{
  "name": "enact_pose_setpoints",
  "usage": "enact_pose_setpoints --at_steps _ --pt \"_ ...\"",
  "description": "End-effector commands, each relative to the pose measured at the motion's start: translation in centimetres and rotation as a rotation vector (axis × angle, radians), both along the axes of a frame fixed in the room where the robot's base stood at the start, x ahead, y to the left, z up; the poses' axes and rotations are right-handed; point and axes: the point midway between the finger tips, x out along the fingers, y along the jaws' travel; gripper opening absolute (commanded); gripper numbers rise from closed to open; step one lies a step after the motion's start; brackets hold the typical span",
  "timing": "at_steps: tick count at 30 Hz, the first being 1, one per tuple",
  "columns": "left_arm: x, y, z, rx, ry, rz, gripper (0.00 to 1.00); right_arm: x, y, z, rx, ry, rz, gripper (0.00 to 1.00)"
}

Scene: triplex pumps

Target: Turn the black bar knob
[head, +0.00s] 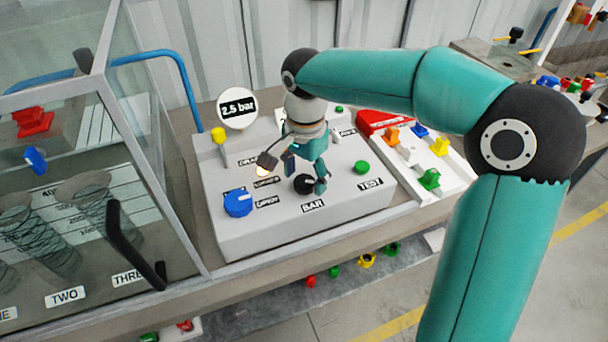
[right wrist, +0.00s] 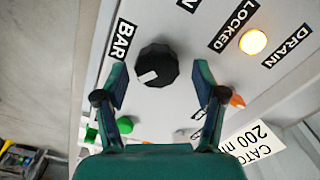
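The black bar knob (head: 303,184) sits on the sloped face of the grey control panel (head: 345,205), just above the "BAR" label. In the right wrist view the knob (right wrist: 158,62) is round and ridged, with a white mark toward its lower left. My right gripper (head: 306,174) is over the knob, and in the right wrist view its open fingers (right wrist: 160,76) stand to either side. Gaps show between both fingers and the knob, so nothing is held. My left gripper is not in view.
A blue knob (head: 238,203) is left of the black one, and a green button (head: 361,167) is to its right. A lit lamp (right wrist: 253,41) is near the "LOCKED" label. A round "2.5 bar" sign (head: 237,108) stands behind. A glass case (head: 120,170) flanks the panel's left.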

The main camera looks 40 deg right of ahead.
Motion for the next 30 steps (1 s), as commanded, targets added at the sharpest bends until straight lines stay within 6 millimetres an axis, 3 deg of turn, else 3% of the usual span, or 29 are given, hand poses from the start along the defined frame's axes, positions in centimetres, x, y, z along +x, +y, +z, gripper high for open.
enact_pose_setpoints --at_steps 11,24,30 --pt "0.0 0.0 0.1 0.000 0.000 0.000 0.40 0.0 0.0 1.0 -0.001 0.002 0.000 0.70" --pt "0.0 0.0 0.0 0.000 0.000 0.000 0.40 0.1 0.0 9.1 0.000 -0.002 0.001 0.70" --pt "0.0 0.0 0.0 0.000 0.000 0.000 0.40 0.1 0.0 11.3 0.000 0.001 0.001 0.70"
